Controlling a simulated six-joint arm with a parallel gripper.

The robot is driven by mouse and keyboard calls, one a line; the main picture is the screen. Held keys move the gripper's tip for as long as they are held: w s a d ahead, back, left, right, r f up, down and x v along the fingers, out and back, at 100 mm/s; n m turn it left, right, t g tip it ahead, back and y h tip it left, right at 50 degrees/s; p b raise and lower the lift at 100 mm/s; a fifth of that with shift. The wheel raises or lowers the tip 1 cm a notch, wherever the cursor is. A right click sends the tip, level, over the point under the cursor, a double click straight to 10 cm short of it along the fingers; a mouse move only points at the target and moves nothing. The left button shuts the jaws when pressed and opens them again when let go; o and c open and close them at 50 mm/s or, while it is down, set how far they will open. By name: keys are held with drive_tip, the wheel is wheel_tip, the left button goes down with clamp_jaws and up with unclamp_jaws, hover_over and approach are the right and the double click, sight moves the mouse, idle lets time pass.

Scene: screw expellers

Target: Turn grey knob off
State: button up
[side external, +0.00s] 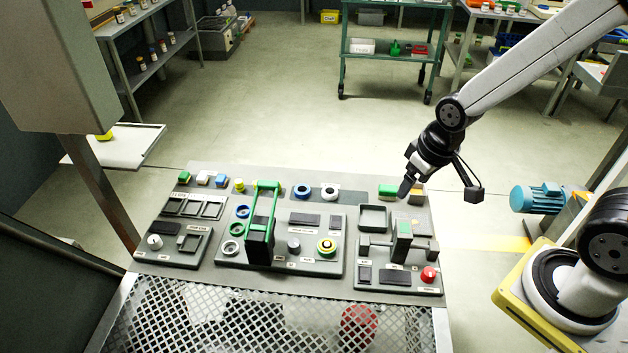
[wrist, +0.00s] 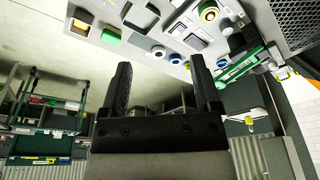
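A small grey knob (side external: 293,245) stands on the middle panel (side external: 222,262), just left of a yellow-ringed round control (side external: 326,247). A lighter, whitish-grey knob (side external: 155,241) stands on the left panel (side external: 180,259). I cannot tell which one the task means, or how either is set. My gripper (side external: 405,186) hangs above the back right of the console, away from both knobs. In the wrist view my gripper (wrist: 160,68) has its two black fingers apart with nothing between them. The knobs are not clear in that view.
A green lever frame (side external: 265,186) rises from the middle panel. The right panel has an upright grey-green lever (side external: 403,238) and a red button (side external: 429,274). Blue and white rings (side external: 302,191) lie along the back. A metal mesh (side external: 270,315) lies in front. Space above the console is free.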

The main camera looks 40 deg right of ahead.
drive_tip(key=w+a+f+g, duration=0.1)
drive_tip(key=w+a+f, duration=0.15)
drive_tip(key=w, duration=0.25)
drive_tip(key=w+a+f, duration=0.2)
drive_tip(key=w+a, duration=0.2)
drive_tip(key=w, duration=0.2)
drive_tip(key=g, duration=0.2)
hover_over(294, 243)
drive_tip(key=shift+n+y, duration=0.3)
drive_tip(key=shift+n, duration=0.1)
drive_tip(key=f, duration=0.9)
drive_tip(key=shift+d, duration=0.4)
drive_tip(key=shift+a+f, duration=0.15)
drive_tip(key=shift+a, duration=0.05)
drive_tip(key=shift+f, duration=0.15)
drive_tip(key=shift+a+f, duration=0.15)
drive_tip(key=shift+f, duration=3.6)
clamp_jaws()
